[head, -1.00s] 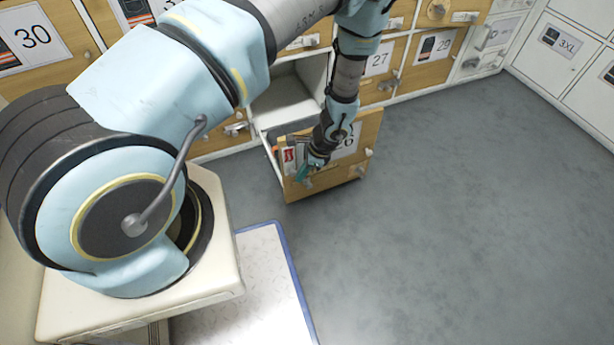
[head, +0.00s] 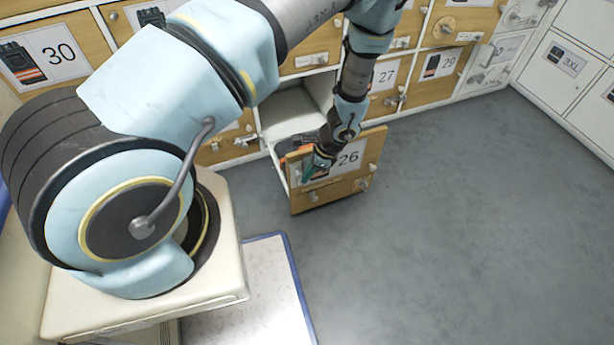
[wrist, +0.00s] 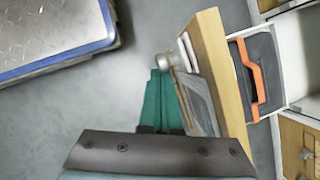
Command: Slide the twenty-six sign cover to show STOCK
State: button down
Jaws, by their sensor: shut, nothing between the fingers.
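Drawer 26 is pulled out. Its wooden front (head: 330,190) carries a white sign (head: 349,158) with the number 26 and a picture partly behind my gripper. I cannot make out the word STOCK or tell a separate cover from the sign. My gripper (head: 311,170) is shut and empty at the left part of the front. In the wrist view its teal fingertips (wrist: 163,73) are close to a pale round knob (wrist: 164,61); I cannot tell whether they touch. The sign shows there edge-on as a grey panel (wrist: 199,100), right of the fingers.
A dark item with an orange strip (wrist: 257,78) lies inside the drawer. Closed lockers 27 (head: 386,75) and 29 (head: 440,65) stand behind, right. A blue-edged platform (head: 262,280) lies front left. The grey floor (head: 450,220) to the right is clear.

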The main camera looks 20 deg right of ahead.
jog(key=shift+a, duration=0.1)
notch_tip(320, 180, down, 4)
jog(key=d+b, duration=0.2)
jog(key=b, duration=0.1)
jog(key=p+v, duration=0.2)
jog(key=v, duration=0.8)
jog(key=shift+s+r, duration=0.25)
jog(key=shift+r, duration=0.1)
